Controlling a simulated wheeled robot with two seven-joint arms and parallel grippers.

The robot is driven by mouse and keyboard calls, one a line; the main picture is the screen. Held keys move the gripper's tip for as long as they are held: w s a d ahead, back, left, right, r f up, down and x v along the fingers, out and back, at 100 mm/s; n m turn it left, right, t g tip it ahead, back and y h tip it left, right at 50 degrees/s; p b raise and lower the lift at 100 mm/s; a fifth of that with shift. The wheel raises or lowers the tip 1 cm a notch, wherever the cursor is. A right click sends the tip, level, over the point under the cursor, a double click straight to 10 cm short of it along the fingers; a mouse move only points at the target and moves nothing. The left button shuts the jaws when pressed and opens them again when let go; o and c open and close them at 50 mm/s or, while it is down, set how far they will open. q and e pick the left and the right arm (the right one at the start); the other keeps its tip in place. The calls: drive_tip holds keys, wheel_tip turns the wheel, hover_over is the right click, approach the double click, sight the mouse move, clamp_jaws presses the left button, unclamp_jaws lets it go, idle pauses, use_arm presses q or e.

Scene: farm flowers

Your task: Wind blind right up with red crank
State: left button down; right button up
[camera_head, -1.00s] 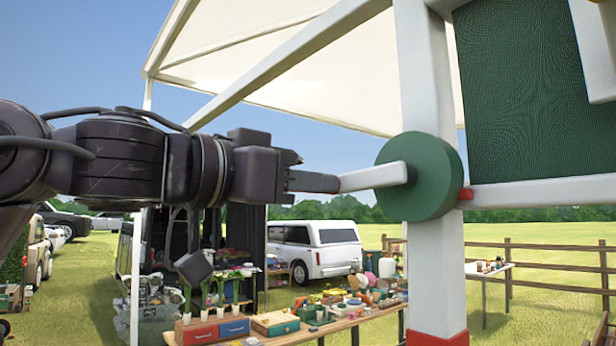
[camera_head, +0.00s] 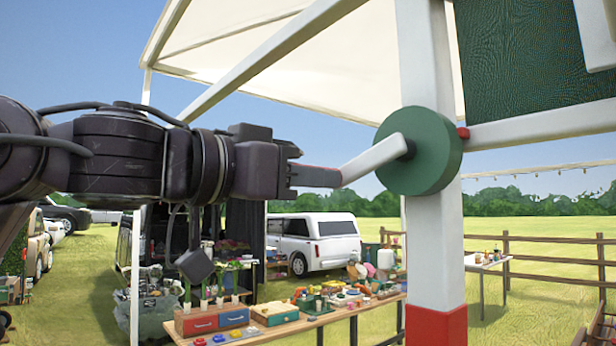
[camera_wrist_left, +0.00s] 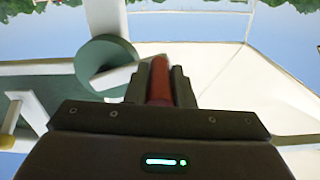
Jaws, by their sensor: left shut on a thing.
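The red crank grip (camera_wrist_left: 160,82) shows between the dark fingers of my left gripper (camera_wrist_left: 160,88) in the left wrist view. My left gripper is shut on it and also shows in the head view (camera_head: 315,176). The fingers mostly hide the grip there. A white crank arm (camera_head: 373,159) slopes from the grip up to a round green hub (camera_head: 432,150) on the white post. The dark green blind (camera_head: 530,62) hangs right of the post, with a white bottom bar (camera_head: 540,127). A small red tab (camera_head: 462,133) sits at the bar's left end. My right gripper is out of view.
The white post (camera_head: 430,240) with a red lower part (camera_head: 435,325) stands right of the crank. A laden wooden table (camera_head: 365,302) stands below and beyond. A slanting white beam (camera_head: 270,60) and canopy (camera_head: 320,75) are overhead. Air around the crank's left is open.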

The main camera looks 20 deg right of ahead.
use_arm(q)
drive_tip(key=c, duration=1.3)
unclamp_jaws()
drive_tip(key=shift+o, duration=0.2)
drive_tip(key=b+v, duration=0.3)
drive_tip(key=v, duration=0.5)
drive_tip(key=shift+d, duration=0.1)
